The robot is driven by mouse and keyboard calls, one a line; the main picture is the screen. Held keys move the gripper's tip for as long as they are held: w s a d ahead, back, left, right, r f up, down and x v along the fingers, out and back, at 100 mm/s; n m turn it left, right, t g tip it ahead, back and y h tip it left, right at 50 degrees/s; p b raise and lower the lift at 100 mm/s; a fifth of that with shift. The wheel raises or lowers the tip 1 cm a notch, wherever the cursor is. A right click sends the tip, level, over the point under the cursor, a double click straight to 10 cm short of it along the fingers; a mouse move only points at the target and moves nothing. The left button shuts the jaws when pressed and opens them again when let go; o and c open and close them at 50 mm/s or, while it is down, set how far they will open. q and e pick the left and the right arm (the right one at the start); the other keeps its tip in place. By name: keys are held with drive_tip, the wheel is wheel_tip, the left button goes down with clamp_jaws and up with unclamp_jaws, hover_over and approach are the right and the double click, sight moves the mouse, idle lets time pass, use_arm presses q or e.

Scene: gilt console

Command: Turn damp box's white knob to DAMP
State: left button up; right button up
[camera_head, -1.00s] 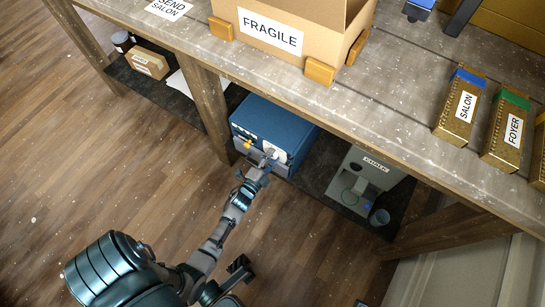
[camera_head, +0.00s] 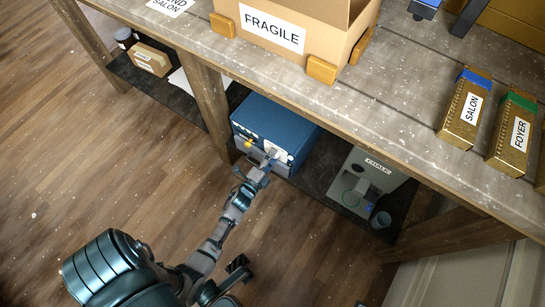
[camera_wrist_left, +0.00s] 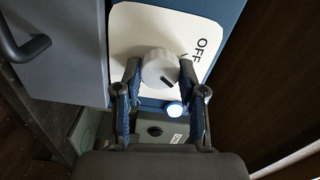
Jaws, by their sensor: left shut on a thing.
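The blue damp box (camera_head: 285,122) stands on the low shelf under the console top. Its white plate (camera_wrist_left: 195,25) faces my left gripper and reads OFF; no DAMP label is readable. The white knob (camera_wrist_left: 157,63) sits on this plate, with a dark pointer line slanting to the lower right in the wrist view. My left gripper (camera_head: 270,157) is at the box's front, and in the wrist view its two fingers (camera_wrist_left: 160,80) are shut on the knob from both sides. A small white lamp (camera_wrist_left: 173,108) glows beside the knob.
The console top (camera_head: 385,95) overhangs the box, with a FRAGILE carton (camera_head: 290,30) on it. A wooden post (camera_head: 208,105) stands left of the box. Open floor lies in front.

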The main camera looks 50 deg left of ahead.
use_arm(q)
drive_tip(key=o, duration=1)
drive_tip(key=shift+s+f, duration=0.25)
drive_tip(key=shift+f, duration=0.2)
drive_tip(key=shift+o, duration=0.7)
drive_tip(key=shift+w+r, duration=0.15)
drive_tip(key=shift+r, duration=0.05)
drive_tip(key=v, duration=1.2)
drive_tip(key=shift+f, duration=0.1)
